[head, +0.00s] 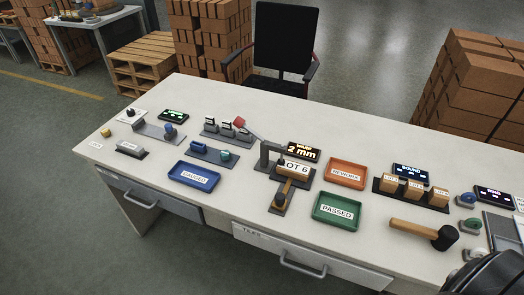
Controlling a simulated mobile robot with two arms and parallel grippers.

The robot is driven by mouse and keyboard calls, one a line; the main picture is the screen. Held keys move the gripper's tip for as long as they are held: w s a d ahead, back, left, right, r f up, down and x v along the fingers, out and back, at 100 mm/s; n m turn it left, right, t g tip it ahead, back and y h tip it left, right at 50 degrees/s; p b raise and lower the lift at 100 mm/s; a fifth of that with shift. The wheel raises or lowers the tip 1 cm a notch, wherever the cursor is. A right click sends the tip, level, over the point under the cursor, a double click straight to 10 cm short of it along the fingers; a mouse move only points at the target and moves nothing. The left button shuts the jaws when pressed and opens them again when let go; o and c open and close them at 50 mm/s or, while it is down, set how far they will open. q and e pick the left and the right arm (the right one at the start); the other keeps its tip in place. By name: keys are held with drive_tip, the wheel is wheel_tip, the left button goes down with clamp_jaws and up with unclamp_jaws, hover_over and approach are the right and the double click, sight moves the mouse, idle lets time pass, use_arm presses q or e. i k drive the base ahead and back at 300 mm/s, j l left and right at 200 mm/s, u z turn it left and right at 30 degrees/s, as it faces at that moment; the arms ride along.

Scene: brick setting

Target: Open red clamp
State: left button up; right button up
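A clamp with a red-tipped lever (239,122) stands near the middle of the table. Its lever slants up to the left from a dark grey frame (264,154). A block labelled "LOT 6" (294,167) sits beside the frame, on a dark base with a wooden-coloured piece (285,189) in front. I cannot tell whether the clamp jaw touches the block. Neither of my grippers' fingertips is in view.
A display reading "2 mm" (303,152) stands behind the block. Blue (194,175), orange (346,173) and green (337,211) trays surround the clamp. A mallet (424,232) lies at the right. A chair (284,45) stands behind the table.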

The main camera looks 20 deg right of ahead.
sight(238, 122)
drive_tip(key=z, duration=0.9)
drive_tip(key=i+j, duration=0.2)
drive_tip(key=j, duration=0.15)
drive_tip(key=i+j+z, duration=0.1)
drive_tip(key=j, duration=0.2)
drive_tip(key=i+j, duration=0.2)
drive_tip(key=j, duration=0.15)
drive_tip(key=k+j, duration=0.1)
drive_tip(key=j, duration=0.8)
drive_tip(key=k+j, duration=0.15)
drive_tip(key=j, duration=0.3)
drive_tip(key=k+j, duration=0.1)
drive_tip(key=j, duration=0.35)
drive_tip(key=k+j, duration=0.1)
drive_tip(key=j, duration=0.35)
drive_tip(key=i+z, duration=0.05)
